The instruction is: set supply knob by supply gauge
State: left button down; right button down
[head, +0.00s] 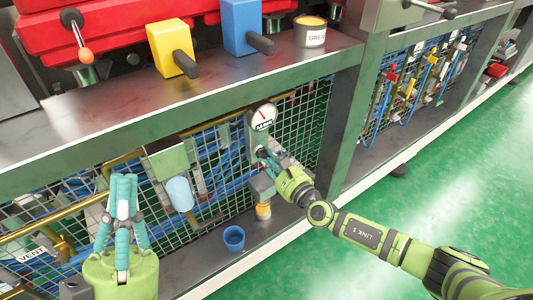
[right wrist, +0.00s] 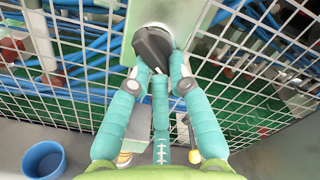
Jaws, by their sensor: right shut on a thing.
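The dial's figures are too small to read. The dark supply knob (right wrist: 153,45) is below it. My right gripper (head: 262,157) is at the knob, and in the right wrist view its teal fingers (right wrist: 160,80) close around the knob from both sides. The fingers partly hide the knob. My left gripper (head: 123,185) points up at the lower left, away from the gauge, with nothing seen in it.
A blue cup (head: 234,238) stands on the lower shelf; it also shows in the right wrist view (right wrist: 44,160). A yellow block (head: 172,48), a blue block (head: 241,27) and a grease tin (head: 310,31) are on the ledge above. Wire mesh (head: 312,120) surrounds the panel.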

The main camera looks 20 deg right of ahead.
jog(key=shift+w+d+r+n, duration=0.2)
jog(key=shift+w+d+n, duration=0.1)
jog(key=shift+d, duration=0.3)
jog(key=shift+r+n+p, duration=0.25)
jog(key=shift+n+p, duration=0.25)
jog(key=c, duration=0.8)
grip_release()
jog(key=shift+f, duration=0.2)
jog(key=shift+c, duration=0.2)
jog(key=shift+s+a, duration=0.1)
jog(key=shift+s+f, duration=0.1)
jog(key=shift+s, duration=0.05)
jog(key=v, duration=1.1)
jog(key=shift+s, duration=0.4)
